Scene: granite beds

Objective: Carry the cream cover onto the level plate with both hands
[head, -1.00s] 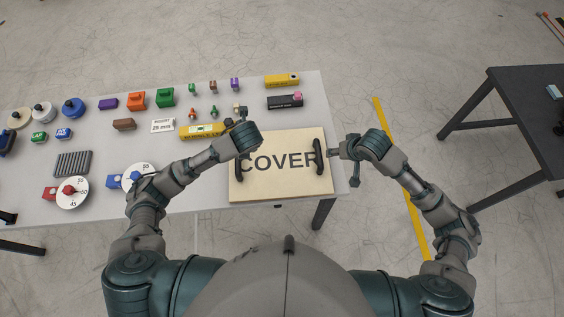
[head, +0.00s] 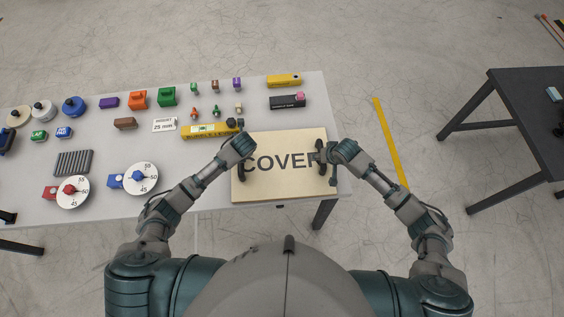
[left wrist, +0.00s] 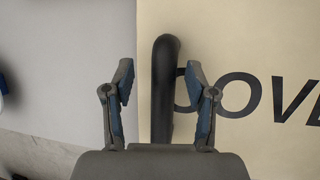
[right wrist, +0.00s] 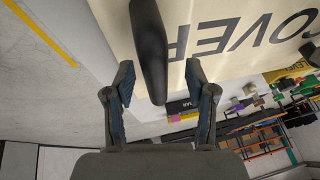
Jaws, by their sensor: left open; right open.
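The cream cover (head: 278,187), a flat square board lettered COVER with a black handle on each side, lies at the right front of the grey table. My left gripper (head: 242,158) is open over the left handle, which stands between its fingers (left wrist: 160,85) in the left wrist view. My right gripper (head: 326,158) is open at the right handle. In the right wrist view that handle (right wrist: 150,45) reaches between the open fingers (right wrist: 160,88). Neither gripper is closed on a handle. I cannot make out which thing is the level plate.
A yellow spirit level (head: 208,130) lies just behind the cover's left part. A black box (head: 287,102) and a yellow bar (head: 284,81) lie behind it. Dials (head: 141,178), blocks and weights fill the table's left. A dark table (head: 530,120) stands apart at right.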

